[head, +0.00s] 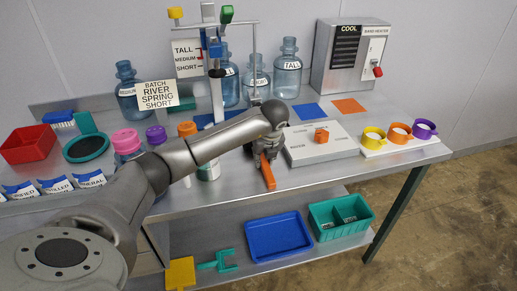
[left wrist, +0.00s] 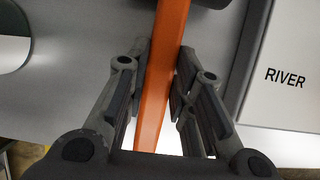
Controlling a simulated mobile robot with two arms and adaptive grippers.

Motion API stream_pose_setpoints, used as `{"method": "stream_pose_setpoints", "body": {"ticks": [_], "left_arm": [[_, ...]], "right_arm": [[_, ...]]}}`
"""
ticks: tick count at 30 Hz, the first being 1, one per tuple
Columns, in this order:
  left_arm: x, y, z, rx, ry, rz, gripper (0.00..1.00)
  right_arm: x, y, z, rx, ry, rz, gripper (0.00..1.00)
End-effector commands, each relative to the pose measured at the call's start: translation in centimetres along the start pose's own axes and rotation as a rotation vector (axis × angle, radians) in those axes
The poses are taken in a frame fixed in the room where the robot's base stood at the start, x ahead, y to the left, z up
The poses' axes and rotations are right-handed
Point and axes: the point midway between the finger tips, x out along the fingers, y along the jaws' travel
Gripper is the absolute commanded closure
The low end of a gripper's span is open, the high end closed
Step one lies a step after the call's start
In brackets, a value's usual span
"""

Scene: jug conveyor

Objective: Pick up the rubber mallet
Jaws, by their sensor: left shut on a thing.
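The rubber mallet shows as an orange handle (head: 267,172) pointing toward the table's front edge. My left gripper (head: 263,152) is shut on this handle, just left of the white board. In the left wrist view the orange handle (left wrist: 164,50) runs between the two fingers of my left gripper (left wrist: 164,68). A dark part at the top edge of that view may be the mallet's head; in the head view my gripper and arm hide it. I cannot tell whether the mallet touches the table. My right gripper is not in view.
A white board (head: 300,156) with an orange block (head: 321,136) is right of my gripper. Coloured rings (head: 397,134) stand farther right. Glass jugs (head: 287,75) and a metal stand are behind. A blue tray (head: 278,238) and green bin (head: 340,217) sit on the lower shelf.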

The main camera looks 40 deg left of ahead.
Motion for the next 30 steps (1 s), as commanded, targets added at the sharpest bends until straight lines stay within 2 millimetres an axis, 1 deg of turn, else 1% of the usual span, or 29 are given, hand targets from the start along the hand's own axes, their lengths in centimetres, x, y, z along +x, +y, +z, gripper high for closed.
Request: {"method": "stream_pose_setpoints", "body": {"ticks": [1, 2, 3, 13, 17, 19, 22, 25, 29, 30], "left_arm": [[0.0, 0.0, 0.0, 0.0, 0.0, 0.0, 0.95], [0.0, 0.0, 0.0, 0.0, 0.0, 0.0, 0.99], [0.0, 0.0, 0.0, 0.0, 0.0, 0.0, 1.0], [-0.2, 0.0, 0.2, -0.002, -0.003, -0.002, 1.0], [-0.8, -0.1, 0.5, -0.002, -0.005, -0.004, 1.0], [-1.5, -0.1, 0.8, -0.002, -0.006, -0.004, 1.0], [-3.1, 0.0, 1.3, -0.002, -0.007, -0.006, 1.0], [-5.3, 0.8, 0.7, 0.002, -0.007, -0.006, 1.0], [-9.0, 2.1, -0.2, 0.0, -0.009, -0.007, 1.0], [-10.2, 2.5, -0.5, 0.001, -0.01, -0.007, 1.0]], "right_arm": [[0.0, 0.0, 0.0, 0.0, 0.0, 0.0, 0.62], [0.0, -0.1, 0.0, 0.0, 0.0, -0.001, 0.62], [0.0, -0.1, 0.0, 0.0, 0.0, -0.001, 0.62], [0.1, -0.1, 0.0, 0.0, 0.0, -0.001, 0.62], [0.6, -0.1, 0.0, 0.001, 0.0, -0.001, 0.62], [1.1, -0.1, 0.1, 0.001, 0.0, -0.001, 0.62], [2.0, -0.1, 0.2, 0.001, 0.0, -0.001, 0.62], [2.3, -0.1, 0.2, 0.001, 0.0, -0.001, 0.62], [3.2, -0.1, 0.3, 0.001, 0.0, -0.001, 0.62], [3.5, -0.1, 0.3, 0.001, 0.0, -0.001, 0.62]]}}
